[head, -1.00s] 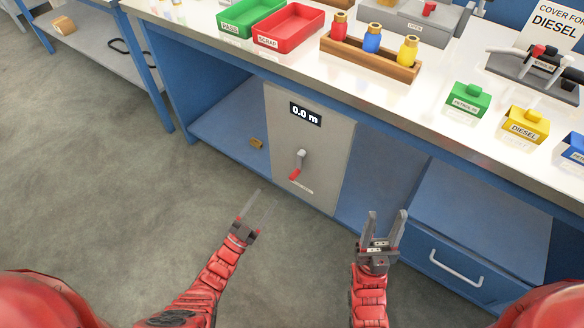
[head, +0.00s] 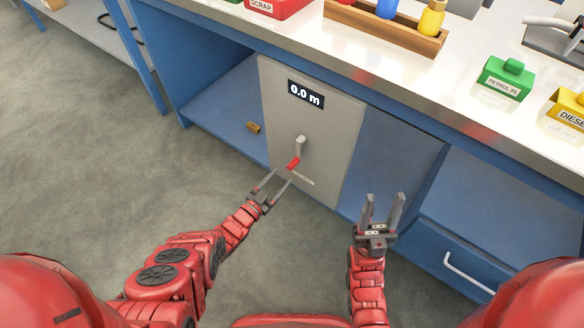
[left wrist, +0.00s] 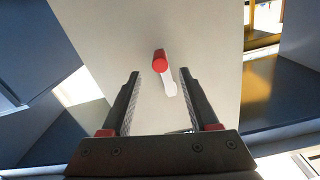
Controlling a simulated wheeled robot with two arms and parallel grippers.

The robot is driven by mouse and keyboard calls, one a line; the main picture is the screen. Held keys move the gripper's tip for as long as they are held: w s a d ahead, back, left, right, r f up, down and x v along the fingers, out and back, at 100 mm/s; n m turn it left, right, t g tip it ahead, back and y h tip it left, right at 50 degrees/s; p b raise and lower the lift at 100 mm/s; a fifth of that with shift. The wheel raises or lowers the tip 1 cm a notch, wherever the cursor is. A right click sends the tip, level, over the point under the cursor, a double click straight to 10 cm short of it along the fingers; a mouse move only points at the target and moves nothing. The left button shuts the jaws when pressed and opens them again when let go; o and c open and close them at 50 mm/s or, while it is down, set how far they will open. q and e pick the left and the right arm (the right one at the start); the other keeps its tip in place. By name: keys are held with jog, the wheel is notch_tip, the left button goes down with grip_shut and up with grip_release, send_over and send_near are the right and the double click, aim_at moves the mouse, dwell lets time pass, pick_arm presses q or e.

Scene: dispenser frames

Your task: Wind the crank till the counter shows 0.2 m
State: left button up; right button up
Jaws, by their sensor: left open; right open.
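The crank (head: 299,149) is on the front of a grey panel (head: 338,135) under the bench. Its light grey arm slants down to a red handle (head: 293,164). The counter (head: 305,94) above it reads 0.0 m. My left gripper (head: 273,182) is open and empty, just below and left of the red handle, not touching it. In the left wrist view the red handle (left wrist: 160,62) shows beyond and between the open fingers, with the crank arm (left wrist: 170,86) behind it. My right gripper (head: 383,210) is open and empty, to the right of the panel's lower part.
The white bench top (head: 400,70) overhangs the panel. It carries a red scrap tray (head: 278,8), a wooden rack (head: 385,30) with bottles, a green block (head: 505,77) and a yellow block (head: 570,110). A blue drawer (head: 480,255) is at right. Floor at left is clear.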

aim_at(289, 170)
pick_arm(q)
jog(key=b+x, duration=0.2)
jog(key=x, duration=0.4)
jog(key=shift+w+d+f+b, duration=0.1)
jog(key=shift+w+f+b, duration=0.1)
jog(key=shift+b, duration=0.2)
jog(key=shift+w+d+r, duration=0.2)
jog(key=shift+w+d, duration=0.15)
jog(key=shift+w, duration=0.05)
grip_shut()
dwell(0.6)
